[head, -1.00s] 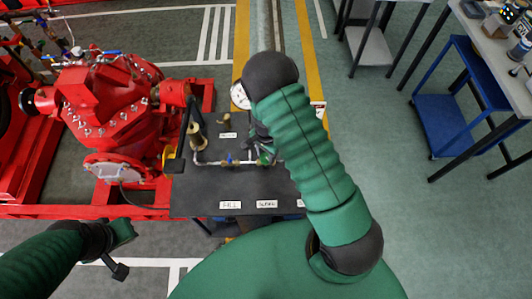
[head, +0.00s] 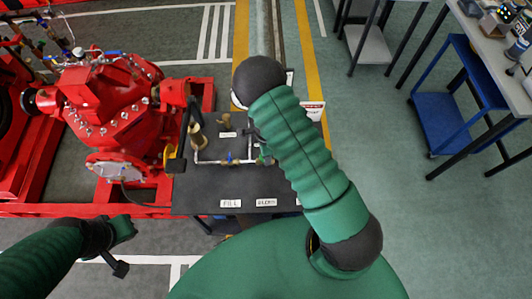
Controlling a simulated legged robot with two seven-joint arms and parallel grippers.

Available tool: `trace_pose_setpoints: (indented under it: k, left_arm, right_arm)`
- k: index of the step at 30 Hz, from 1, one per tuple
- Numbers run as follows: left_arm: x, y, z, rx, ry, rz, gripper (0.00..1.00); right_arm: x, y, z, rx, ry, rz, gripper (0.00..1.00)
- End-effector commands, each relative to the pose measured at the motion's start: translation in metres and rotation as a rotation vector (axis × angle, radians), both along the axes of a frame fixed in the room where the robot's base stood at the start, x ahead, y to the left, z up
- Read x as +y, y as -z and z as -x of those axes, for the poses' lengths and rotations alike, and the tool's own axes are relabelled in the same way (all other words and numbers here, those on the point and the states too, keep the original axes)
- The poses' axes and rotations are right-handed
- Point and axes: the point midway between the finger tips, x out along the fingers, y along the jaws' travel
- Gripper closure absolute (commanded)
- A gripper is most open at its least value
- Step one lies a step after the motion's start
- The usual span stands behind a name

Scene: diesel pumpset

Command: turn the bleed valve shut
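A dark bench panel (head: 215,184) carries a pale horizontal pipe (head: 208,162) with small valves on it. A valve with a blue handle (head: 229,157) sits above the "FILL" label (head: 230,203). A valve with a bit of green (head: 262,161) sits above the label that seems to read "BLEED" (head: 266,202); my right arm partly covers it. My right gripper is almost wholly hidden behind that arm, close to this valve; contact cannot be told. My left gripper (head: 124,229) is at lower left, away from the panel, too small to tell open or shut.
A red pumpset (head: 105,105) stands left of the panel, with a black and yellow lever part (head: 176,160) close to the panel's left edge. Brass fittings (head: 197,137) rise from the panel. A blue trolley (head: 440,120) and a workbench (head: 490,55) stand right; the floor between is clear.

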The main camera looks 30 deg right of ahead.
Motion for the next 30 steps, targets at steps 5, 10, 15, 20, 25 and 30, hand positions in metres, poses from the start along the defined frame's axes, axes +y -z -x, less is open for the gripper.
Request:
trace_pose_setpoints:
  k: [5,10,15,20,25,30]
  left_arm:
    - [0.0000,-0.0004,0.0000,0.000,0.000,0.000,1.00]
    - [0.0000,-0.0003,0.0000,0.000,0.000,0.000,1.00]
    - [0.0000,-0.0003,0.0000,0.000,0.000,0.000,1.00]
    - [0.0000,-0.0004,0.0000,0.000,0.000,0.000,1.00]
    - [0.0000,-0.0004,0.0000,0.000,0.000,0.000,1.00]
    - [0.0000,0.0001,0.0000,0.000,0.000,0.000,1.00]
  right_arm:
    - [0.0015,-0.0003,-0.0019,-0.003,0.014,-0.002,1.00]
    - [0.0015,-0.0004,-0.0022,-0.004,0.015,-0.002,1.00]
    - [0.0014,-0.0005,-0.0023,-0.005,0.014,-0.001,0.55]
    - [0.0009,-0.0004,-0.0016,-0.003,0.014,-0.001,0.38]
    - [0.0005,-0.0005,-0.0007,-0.003,0.013,-0.001,0.38]
    - [0.0005,-0.0063,-0.0010,-0.003,0.012,0.000,0.38]
